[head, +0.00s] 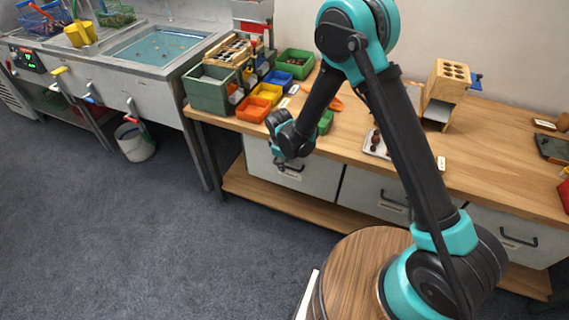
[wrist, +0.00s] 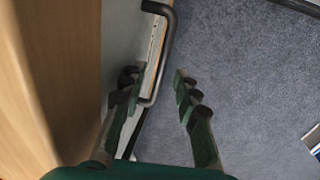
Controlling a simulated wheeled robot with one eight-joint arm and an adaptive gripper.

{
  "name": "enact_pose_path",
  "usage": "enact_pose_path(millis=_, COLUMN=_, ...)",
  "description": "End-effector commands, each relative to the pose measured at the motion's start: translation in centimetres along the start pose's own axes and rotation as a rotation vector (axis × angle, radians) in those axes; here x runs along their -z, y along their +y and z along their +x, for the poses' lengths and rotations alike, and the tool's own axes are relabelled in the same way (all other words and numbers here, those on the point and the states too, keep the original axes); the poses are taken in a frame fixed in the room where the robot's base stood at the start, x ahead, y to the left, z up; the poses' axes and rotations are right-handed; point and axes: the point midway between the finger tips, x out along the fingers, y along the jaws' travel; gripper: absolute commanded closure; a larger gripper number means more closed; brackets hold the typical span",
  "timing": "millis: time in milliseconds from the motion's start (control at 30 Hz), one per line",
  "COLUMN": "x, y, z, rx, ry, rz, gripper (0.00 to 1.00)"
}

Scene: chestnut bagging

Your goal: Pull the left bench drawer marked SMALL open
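The left bench drawer (head: 322,178) has a pale grey front and looks flush under the bench top; its label is too small to read. Its black bar handle (head: 291,174) is partly hidden by my gripper (head: 279,160) in the head view. In the wrist view the handle (wrist: 169,40) runs along the pale drawer front (wrist: 118,45). My gripper (wrist: 157,78) is open there, with the handle's near part between its two green-black fingers. The left finger is close to the drawer front and the right one is over the floor. I cannot tell whether either touches the handle.
Two more drawers, a middle (head: 375,195) and a right one (head: 515,235), sit along the wooden bench (head: 340,150). A lower shelf (head: 290,203) runs below. Colored bins, including an orange one (head: 252,109), stand above. The carpet (head: 140,230) in front is clear.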

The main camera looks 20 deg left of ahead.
Motion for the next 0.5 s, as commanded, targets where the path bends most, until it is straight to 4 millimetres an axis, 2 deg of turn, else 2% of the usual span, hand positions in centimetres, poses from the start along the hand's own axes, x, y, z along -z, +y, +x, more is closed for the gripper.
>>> enact_pose_path(millis=300, x=0.01, y=0.01, z=0.21, rx=0.000, ry=0.000, rz=0.000, gripper=0.69)
enact_pose_path(millis=500, x=0.01, y=0.00, z=0.19, rx=0.000, ry=0.000, rz=0.000, gripper=0.94)
